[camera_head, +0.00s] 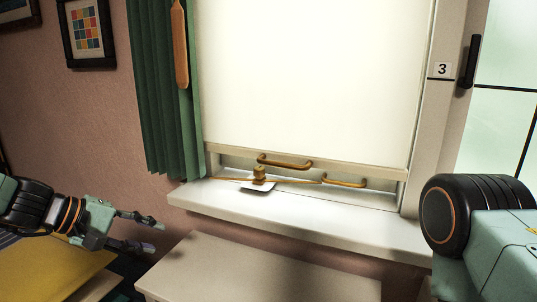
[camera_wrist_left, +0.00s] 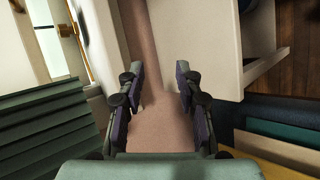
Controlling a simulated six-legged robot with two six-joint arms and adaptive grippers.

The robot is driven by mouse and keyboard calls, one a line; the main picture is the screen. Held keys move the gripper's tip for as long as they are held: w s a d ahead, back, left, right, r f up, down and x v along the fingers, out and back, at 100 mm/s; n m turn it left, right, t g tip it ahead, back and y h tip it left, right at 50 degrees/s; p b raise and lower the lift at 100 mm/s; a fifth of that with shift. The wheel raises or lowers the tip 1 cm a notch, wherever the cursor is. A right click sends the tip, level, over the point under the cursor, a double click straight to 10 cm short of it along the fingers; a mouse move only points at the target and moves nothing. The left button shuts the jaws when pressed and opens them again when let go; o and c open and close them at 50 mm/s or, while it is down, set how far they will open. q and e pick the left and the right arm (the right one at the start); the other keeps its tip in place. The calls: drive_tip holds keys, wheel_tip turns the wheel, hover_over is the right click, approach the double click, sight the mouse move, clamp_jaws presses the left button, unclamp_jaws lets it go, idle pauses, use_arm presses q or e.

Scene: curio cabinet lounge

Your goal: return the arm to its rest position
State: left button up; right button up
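My left gripper (camera_head: 148,235) reaches in from the left edge of the head view, in front of the pink wall. Its two fingers are apart with nothing between them. In the left wrist view the same gripper (camera_wrist_left: 158,85) shows its fingers spread, with only pinkish wall visible between them. In the head view, a part of my right arm (camera_head: 490,245) shows at the lower right, but its gripper is outside the frame.
A white cabinet top (camera_head: 250,272) stands right of the left gripper, below the window sill (camera_head: 310,222). A green curtain (camera_head: 165,100) hangs left of the blind (camera_head: 310,75). A yellow surface (camera_head: 55,270) lies below the left arm.

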use_arm(q)
drive_tip(key=s+a+f+m+g+y+p, duration=0.1)
drive_tip(key=s+f+y, duration=0.35)
drive_tip(key=f, duration=0.45)
drive_tip(key=s+a+f+m+g+y, duration=0.1)
drive_tip(key=s+a+f+y, duration=0.15)
drive_tip(key=s+f, duration=0.45)
drive_tip(key=s+d+f+m+g, duration=0.1)
drive_tip(key=s+d+f+m, duration=0.1)
drive_tip(key=s, duration=0.6)
drive_tip(key=s+d+f+m+g+p, duration=0.1)
drive_tip(key=s+d+f+m+g, duration=0.1)
drive_tip(key=s+f, duration=0.3)
drive_tip(key=s+d+f+m+g+y+p, duration=0.1)
drive_tip(key=s+f, duration=0.3)
drive_tip(key=s, duration=0.8)
drive_tip(key=shift+d+f+m, duration=0.15)
drive_tip(key=shift+d+m, duration=0.4)
drive_tip(key=shift+m, duration=0.35)
